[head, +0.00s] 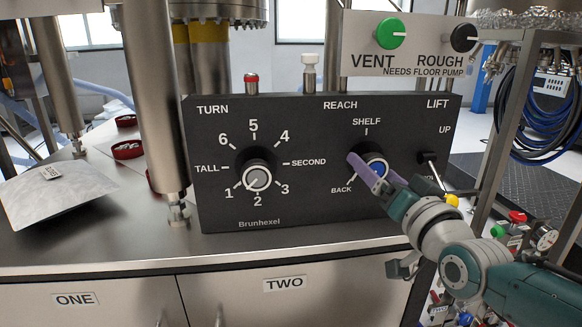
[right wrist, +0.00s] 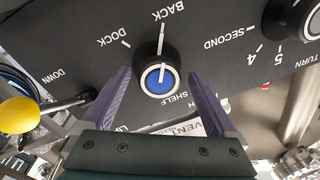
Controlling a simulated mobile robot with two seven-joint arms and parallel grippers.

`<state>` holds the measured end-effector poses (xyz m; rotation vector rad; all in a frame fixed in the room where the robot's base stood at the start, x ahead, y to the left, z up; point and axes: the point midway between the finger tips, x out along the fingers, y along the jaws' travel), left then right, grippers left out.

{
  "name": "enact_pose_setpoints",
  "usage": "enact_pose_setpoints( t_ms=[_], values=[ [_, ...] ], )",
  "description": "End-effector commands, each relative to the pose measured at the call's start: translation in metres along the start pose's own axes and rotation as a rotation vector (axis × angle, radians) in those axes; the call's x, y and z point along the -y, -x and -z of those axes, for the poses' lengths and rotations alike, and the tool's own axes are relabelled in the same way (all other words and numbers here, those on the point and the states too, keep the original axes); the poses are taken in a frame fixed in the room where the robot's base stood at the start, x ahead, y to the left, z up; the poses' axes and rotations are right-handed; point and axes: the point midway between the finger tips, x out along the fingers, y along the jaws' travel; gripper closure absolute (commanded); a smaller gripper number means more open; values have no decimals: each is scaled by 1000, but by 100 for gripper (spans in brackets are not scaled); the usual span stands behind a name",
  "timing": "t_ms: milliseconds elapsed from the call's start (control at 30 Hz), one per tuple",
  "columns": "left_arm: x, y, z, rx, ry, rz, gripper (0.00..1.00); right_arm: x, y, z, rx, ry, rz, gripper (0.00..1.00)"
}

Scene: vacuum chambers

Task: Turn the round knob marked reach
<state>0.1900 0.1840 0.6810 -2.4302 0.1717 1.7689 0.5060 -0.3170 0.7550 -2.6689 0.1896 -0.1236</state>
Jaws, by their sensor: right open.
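The reach knob (head: 376,168) is round and black with a blue cap, on the black control panel (head: 320,212) below the word REACH. In the right wrist view the knob (right wrist: 157,76) shows a white line on its cap, lying roughly along the direction of the BACK mark. My right gripper (head: 363,170) is open, with its purple fingers at the knob. In the right wrist view the fingers stand on either side of the knob, with visible gaps. The gripper hides the lower right of the knob's scale in the head view. My left gripper is not in view.
The larger TURN knob (head: 257,176) sits left on the same panel. The LIFT lever (head: 427,158) is close on the right, beside my gripper. The VENT button (head: 391,33) and ROUGH button (head: 464,38) are above. A metal column (head: 155,95) stands left of the panel.

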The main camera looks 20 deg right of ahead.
Motion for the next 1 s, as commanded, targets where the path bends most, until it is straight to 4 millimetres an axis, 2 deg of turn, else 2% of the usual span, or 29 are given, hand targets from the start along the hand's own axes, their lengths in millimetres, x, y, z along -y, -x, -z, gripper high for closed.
enact_pose_setpoints(
  t_ms=[267, 367, 700, 833, 1000],
  values=[
    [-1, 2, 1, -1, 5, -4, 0, 0, 4, -1, 4, 0, -2, 7],
    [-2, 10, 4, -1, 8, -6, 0, 0, 15, 1, 5, -1, -3, 7],
    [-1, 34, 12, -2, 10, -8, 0, 1, 80, 2, 4, 0, -2, 7],
    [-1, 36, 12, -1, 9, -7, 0, 0, 95, 0, 2, 0, -2, 7],
    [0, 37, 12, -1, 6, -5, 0, 0, 100, 0, 1, 0, -1, 7]
  ],
)
